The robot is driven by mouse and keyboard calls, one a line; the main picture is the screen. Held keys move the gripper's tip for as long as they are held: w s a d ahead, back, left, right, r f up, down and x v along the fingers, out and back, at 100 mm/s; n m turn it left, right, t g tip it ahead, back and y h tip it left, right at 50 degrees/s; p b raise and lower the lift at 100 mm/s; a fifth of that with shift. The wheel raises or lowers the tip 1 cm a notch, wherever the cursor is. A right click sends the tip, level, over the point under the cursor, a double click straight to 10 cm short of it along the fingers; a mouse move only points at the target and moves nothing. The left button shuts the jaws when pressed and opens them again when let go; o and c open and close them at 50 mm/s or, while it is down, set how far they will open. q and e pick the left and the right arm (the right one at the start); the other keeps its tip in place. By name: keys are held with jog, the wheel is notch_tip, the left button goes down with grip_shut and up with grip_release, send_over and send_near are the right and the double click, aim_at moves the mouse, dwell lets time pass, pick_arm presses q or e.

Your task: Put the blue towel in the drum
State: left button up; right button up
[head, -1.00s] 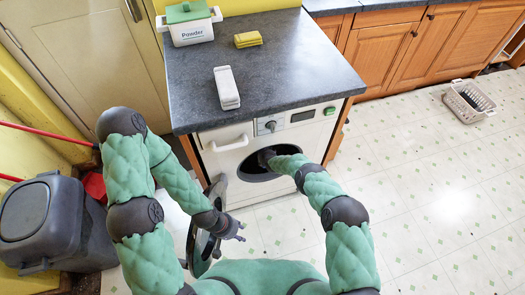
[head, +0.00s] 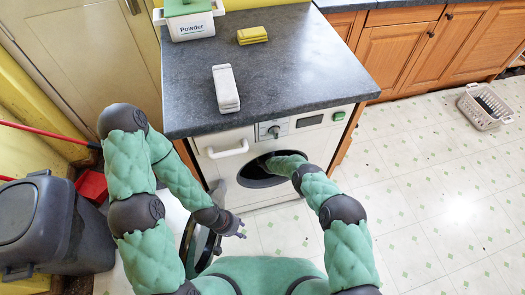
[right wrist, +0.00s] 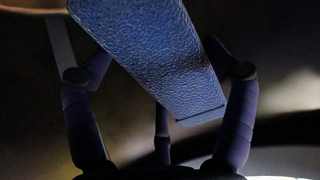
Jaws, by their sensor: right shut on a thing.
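The washing machine (head: 285,190) stands under the dark worktop, and its round door (head: 200,243) hangs open to the left. The drum opening (head: 262,172) is dark, and my right forearm reaches into it, hiding the right gripper in the head view. In the right wrist view, the blue towel (right wrist: 155,55) is a folded textured strip between the fingers of my right gripper (right wrist: 160,85), which is shut on it. The surroundings there are dark, like the drum's inside. My left gripper (head: 238,228) is empty beside the open door, its fingers apart.
A grey bin (head: 40,225) stands left, a basket (head: 485,106) far right.

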jog(key=o, duration=1.1)
dwell(0.4)
